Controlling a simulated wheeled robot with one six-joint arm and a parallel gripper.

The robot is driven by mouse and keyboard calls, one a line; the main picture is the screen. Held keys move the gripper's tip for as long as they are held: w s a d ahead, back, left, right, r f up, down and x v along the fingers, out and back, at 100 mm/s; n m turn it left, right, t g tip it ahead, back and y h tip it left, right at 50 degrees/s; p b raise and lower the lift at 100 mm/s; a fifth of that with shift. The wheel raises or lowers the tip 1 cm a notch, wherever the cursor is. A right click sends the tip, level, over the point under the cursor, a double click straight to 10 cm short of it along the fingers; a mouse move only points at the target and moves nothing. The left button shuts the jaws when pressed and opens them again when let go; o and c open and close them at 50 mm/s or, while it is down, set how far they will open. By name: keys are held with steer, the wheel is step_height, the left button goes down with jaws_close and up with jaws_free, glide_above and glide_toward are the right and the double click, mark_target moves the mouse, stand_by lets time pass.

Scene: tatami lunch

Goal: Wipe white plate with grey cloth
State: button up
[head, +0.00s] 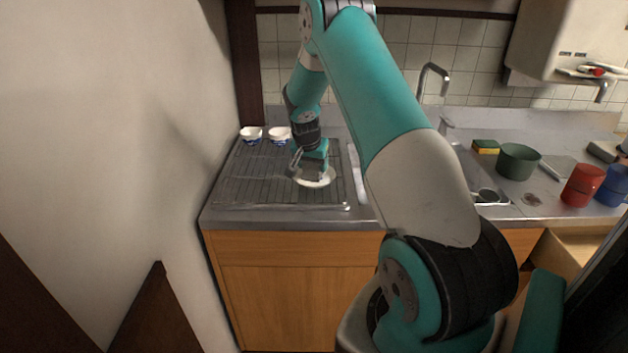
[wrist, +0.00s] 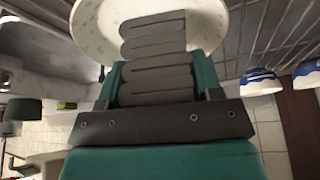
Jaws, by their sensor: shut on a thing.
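The white plate (head: 322,183) lies on the drying rack at the left of the counter, below my gripper (head: 309,172). In the wrist view the plate (wrist: 95,22) shows a pale face with small specks beyond the fingertips. My gripper (wrist: 155,85) is shut on the folded grey cloth (wrist: 153,40). The cloth's far end overlaps the plate in the wrist view and appears to be against it. Part of the plate is hidden behind the cloth and gripper.
Two blue-and-white bowls (head: 251,135) (head: 280,135) stand at the back of the wire rack (head: 250,180). The sink and faucet (head: 432,80) are to the right. A green pot (head: 517,160), a sponge (head: 486,146) and a red cup (head: 582,185) stand farther right. A wall borders the left.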

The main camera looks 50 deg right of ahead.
steer(key=n, duration=0.2)
steer(key=n+t+y, duration=0.1)
steer(key=n, duration=0.2)
steer(key=shift+s+a+t, duration=0.1)
steer(key=shift+s+t, duration=0.1)
steer(key=shift+t, duration=0.1)
steer(key=n+y, duration=0.1)
steer(key=n, duration=0.1)
steer(key=n+y, duration=0.1)
steer(key=n, duration=0.2)
steer(key=shift+a+n+t, duration=0.2)
steer(key=shift+n+t, duration=0.1)
steer(key=shift+t, duration=0.1)
steer(key=shift+r+p, duration=2.85)
steer(key=shift+r, duration=1.45)
